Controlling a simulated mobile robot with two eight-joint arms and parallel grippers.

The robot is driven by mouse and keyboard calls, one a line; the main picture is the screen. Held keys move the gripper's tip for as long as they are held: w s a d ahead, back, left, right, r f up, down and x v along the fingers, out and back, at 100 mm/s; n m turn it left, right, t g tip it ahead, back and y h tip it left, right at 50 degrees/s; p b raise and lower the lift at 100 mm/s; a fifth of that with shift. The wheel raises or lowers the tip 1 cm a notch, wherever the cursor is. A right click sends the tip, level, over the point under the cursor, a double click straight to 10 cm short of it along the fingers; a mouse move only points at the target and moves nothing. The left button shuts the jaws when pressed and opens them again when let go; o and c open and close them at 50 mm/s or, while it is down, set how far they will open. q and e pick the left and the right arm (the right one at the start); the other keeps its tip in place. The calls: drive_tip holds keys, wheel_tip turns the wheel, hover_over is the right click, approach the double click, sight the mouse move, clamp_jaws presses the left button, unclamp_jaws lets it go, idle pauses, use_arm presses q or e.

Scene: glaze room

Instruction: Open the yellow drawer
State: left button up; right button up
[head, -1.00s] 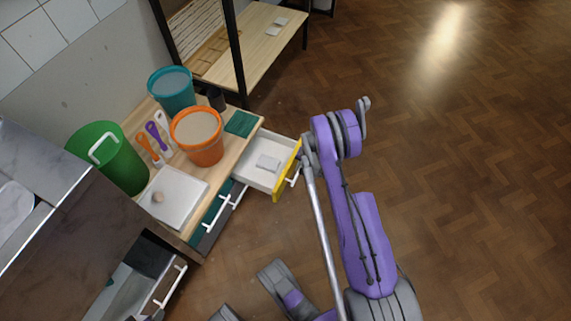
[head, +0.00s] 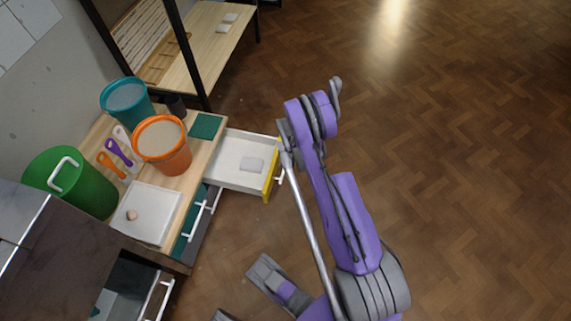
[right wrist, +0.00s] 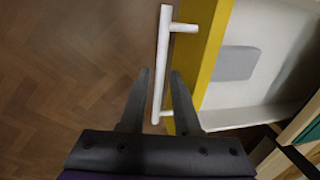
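The yellow drawer (head: 267,180) is pulled well out of the wooden-topped cabinet. Its white inside (head: 232,168) shows, with a pale grey flat block (head: 252,163) lying in it. In the right wrist view the yellow front (right wrist: 206,50) carries a white bar handle (right wrist: 162,60). My right gripper (right wrist: 160,75) is open there, with one finger on each side of the handle's lower part, and gaps show beside the bar. In the head view my right arm's wrist is beside the drawer front and its fingers are hidden. My left gripper is not in view.
On the cabinet top stand an orange bucket (head: 165,158), a teal bucket (head: 124,108), a green bin (head: 85,190) and a white tray (head: 133,226). A dark-framed shelf (head: 196,72) stands behind. More drawers with white handles are below left. The floor at right is clear.

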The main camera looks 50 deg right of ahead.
drive_tip(key=shift+o, duration=0.7)
wheel_tip(320, 180, up, 11)
drive_tip(key=s+p, duration=0.2)
drive_tip(key=shift+d+f+p, duration=0.15)
drive_tip(key=shift+d+p, duration=0.25)
